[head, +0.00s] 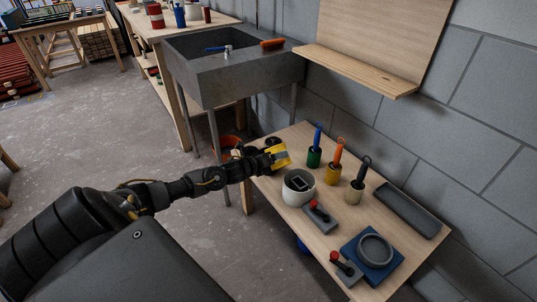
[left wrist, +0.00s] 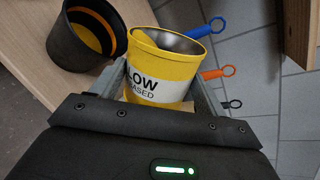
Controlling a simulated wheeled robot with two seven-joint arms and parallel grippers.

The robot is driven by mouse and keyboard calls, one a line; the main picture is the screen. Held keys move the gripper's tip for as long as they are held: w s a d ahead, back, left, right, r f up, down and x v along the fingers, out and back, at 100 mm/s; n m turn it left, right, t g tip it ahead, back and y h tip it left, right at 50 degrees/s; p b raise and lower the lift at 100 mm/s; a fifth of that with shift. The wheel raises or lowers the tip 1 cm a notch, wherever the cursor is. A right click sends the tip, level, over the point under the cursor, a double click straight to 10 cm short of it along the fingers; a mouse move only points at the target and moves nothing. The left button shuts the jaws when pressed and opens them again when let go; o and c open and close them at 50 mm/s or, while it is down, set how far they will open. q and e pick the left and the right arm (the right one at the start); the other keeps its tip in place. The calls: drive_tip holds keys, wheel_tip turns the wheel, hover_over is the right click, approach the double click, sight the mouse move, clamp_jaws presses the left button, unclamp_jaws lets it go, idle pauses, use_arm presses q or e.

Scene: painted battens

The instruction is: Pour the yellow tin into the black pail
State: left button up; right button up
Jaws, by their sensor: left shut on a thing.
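The yellow tin (left wrist: 165,65) with a white label is in my left gripper (left wrist: 160,100), whose jaws close around its sides. It shows in the head view (head: 281,154) over the far left end of the bench, and looks tilted there. Its visible inner wall is bare metal; its bottom is hidden. The black pail (left wrist: 67,48) stands on the wood next to the tin, left in the left wrist view, with orange-yellow inside. The tin's rim is beside the pail's rim; no stream shows between them. In the head view the pail is mostly hidden by my gripper. My right gripper is out of view.
On the bench (head: 322,237), a pale pot (head: 297,190) stands near the tin. Small tins with blue, orange and black ring-handled tools stand behind. A grey tray (head: 408,210), a blue block with a grey ring (head: 370,257) and red-knobbed blocks lie right. A wall shelf is above.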

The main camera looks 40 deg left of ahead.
use_arm(q)
drive_tip(key=shift+n, duration=0.3)
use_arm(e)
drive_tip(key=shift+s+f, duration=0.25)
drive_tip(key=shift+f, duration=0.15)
use_arm(q)
drive_tip(key=shift+a, duration=0.1)
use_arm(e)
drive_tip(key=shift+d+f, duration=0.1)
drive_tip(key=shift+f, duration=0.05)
use_arm(q)
drive_tip(key=shift+w, duration=0.1)
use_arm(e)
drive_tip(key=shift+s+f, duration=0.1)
use_arm(q)
drive_tip(key=shift+p, duration=0.3)
drive_tip(key=shift+r, duration=0.1)
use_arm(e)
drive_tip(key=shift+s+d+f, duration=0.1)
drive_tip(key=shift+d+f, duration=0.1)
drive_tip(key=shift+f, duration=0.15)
use_arm(q)
drive_tip(key=shift+n, duration=0.3)
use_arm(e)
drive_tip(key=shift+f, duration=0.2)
